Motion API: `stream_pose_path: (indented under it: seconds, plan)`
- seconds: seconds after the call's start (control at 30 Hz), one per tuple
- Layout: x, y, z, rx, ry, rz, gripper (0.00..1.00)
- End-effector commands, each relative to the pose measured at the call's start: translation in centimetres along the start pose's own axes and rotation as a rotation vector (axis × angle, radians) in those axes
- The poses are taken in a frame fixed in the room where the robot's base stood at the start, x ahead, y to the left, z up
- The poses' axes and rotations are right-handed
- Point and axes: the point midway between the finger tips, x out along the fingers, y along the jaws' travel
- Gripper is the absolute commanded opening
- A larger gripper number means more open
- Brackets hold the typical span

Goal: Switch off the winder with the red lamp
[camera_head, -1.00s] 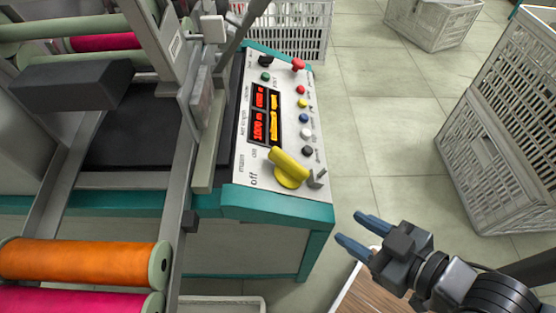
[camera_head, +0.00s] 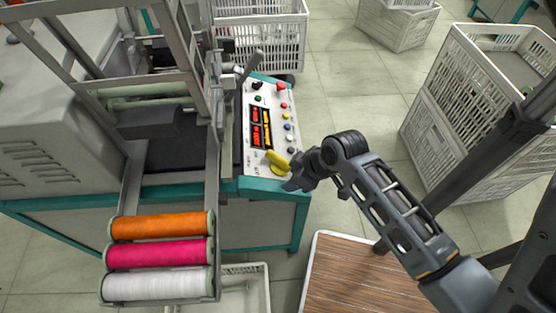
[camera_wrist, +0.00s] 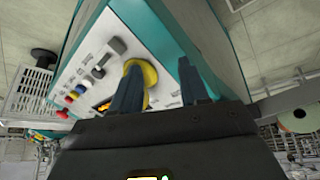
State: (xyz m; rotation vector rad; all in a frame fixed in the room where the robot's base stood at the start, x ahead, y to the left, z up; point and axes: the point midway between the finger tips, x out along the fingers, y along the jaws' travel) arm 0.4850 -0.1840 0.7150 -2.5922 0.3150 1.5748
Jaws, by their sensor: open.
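The winder's control panel (camera_head: 283,126) slopes toward me in the head view, with lit red and orange displays (camera_head: 260,129). A yellow rotary switch (camera_head: 276,160) sits at the panel's near end, its handle slanting to the upper left. The switch also shows in the wrist view (camera_wrist: 149,74), partly hidden by one finger. My gripper (camera_head: 288,182) is open and empty, just right of and below the switch in the head view. In the wrist view my gripper (camera_wrist: 160,66) has its fingers apart over the panel's end. I cannot tell whether a finger touches the switch. No lamp is clearly visible.
A red mushroom button (camera_head: 281,86) and several small coloured buttons line the panel. Orange (camera_head: 160,226), pink (camera_head: 158,254) and white (camera_head: 156,284) spools hang at the front. A wooden-topped table (camera_head: 345,283) is at the near right. White crates (camera_head: 470,110) stand right; floor between is clear.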

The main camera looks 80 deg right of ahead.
Motion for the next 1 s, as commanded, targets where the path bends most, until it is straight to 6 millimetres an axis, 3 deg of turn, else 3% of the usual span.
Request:
stream_pose_path:
  seconds: [0.37,0.6,0.73,1.0]
  plan:
    - [-1.1,3.8,-1.7,0.031,-0.069,-0.102,0.45]
    - [-2.7,7.0,-3.0,0.037,-0.092,-0.211,0.45]
    - [-3.2,7.6,-3.2,0.033,-0.095,-0.247,0.45]
    - [-0.3,6.9,-2.8,0.032,-0.098,-0.255,0.45]
